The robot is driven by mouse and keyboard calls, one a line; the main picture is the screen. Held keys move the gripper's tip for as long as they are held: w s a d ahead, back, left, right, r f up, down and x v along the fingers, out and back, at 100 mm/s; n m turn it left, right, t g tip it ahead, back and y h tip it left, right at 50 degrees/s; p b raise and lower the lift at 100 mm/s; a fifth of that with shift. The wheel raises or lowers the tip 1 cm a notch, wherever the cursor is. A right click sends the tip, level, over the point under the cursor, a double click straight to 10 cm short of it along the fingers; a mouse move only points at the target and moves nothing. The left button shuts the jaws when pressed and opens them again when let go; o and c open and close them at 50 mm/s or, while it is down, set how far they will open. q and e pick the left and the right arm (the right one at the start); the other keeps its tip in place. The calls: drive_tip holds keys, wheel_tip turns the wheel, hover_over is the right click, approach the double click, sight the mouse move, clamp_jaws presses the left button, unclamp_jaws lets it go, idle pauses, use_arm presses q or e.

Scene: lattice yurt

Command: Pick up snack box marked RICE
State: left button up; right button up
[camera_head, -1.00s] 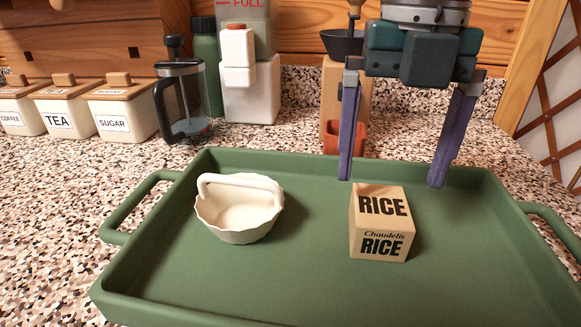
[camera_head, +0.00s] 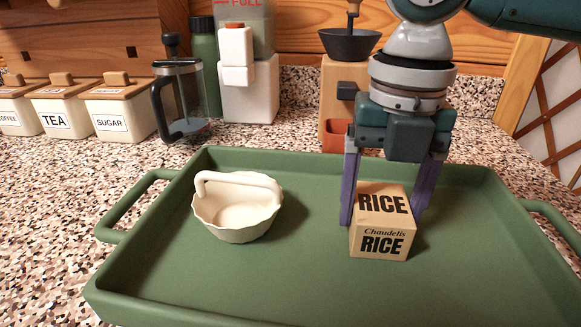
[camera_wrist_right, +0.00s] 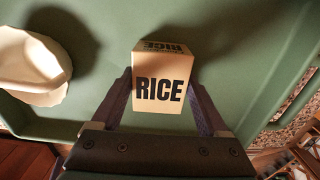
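The snack box marked RICE (camera_head: 382,225) is a tan cube with black lettering, upright on the green tray (camera_head: 290,285) right of its middle. My right gripper (camera_head: 383,220) is lowered over it from behind and above. Its purple fingers stand on either side of the box, very close to its side faces. The fingers look open; firm contact cannot be made out. In the right wrist view the box (camera_wrist_right: 163,88) sits between the two fingertips (camera_wrist_right: 161,82). My left gripper is out of view.
A cream basket-shaped bowl (camera_head: 240,215) stands on the tray left of the box. Behind the tray are a grinder (camera_head: 336,105), a French press (camera_head: 182,100) and labelled canisters (camera_head: 117,105). The tray front is clear.

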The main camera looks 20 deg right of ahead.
drive_tip(key=c, duration=1)
drive_tip(key=shift+r, duration=0.1)
